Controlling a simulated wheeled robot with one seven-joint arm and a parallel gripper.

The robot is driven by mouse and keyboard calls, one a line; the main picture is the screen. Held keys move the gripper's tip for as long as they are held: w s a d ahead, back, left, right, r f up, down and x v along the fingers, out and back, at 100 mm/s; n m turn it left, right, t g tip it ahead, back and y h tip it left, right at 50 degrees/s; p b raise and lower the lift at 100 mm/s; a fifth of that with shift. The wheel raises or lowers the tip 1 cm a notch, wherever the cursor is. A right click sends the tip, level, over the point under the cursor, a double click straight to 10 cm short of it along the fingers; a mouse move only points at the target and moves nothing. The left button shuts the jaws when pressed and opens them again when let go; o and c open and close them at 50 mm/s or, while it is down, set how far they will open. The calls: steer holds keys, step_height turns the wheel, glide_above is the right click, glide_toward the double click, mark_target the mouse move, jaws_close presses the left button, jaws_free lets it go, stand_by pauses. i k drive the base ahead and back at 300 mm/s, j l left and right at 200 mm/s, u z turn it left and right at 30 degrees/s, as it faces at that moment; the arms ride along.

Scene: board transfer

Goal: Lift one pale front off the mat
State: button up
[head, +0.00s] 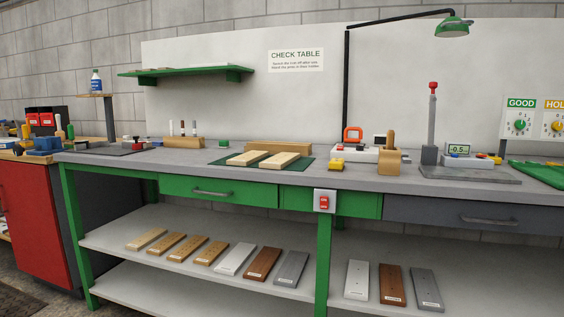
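Two pale fronts lie side by side on a dark green mat (222,162) on the grey bench top. The left pale front (248,158) is a little shorter to the eye than the right pale front (280,161). Both lie flat, apart from each other, with bare mat around them. A wooden block (278,147) stands just behind the right one. My gripper is not in view.
A white tray (352,153) with small items and a wooden block (388,155) stand right of the mat. A wooden pen holder (184,142) is at back left. A green shelf (190,72) hangs above. Several boards lie on the lower shelf (210,281).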

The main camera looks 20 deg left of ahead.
mark_target(277, 161)
steer(key=i+j, duration=0.1)
steer(key=j, duration=0.25)
steer(key=i+j+z, duration=0.15)
steer(key=j, duration=0.2)
steer(key=i+j, duration=0.1)
steer(key=j, duration=0.25)
steer(key=i+j+z, duration=0.15)
steer(key=j, duration=0.2)
steer(key=k, duration=0.05)
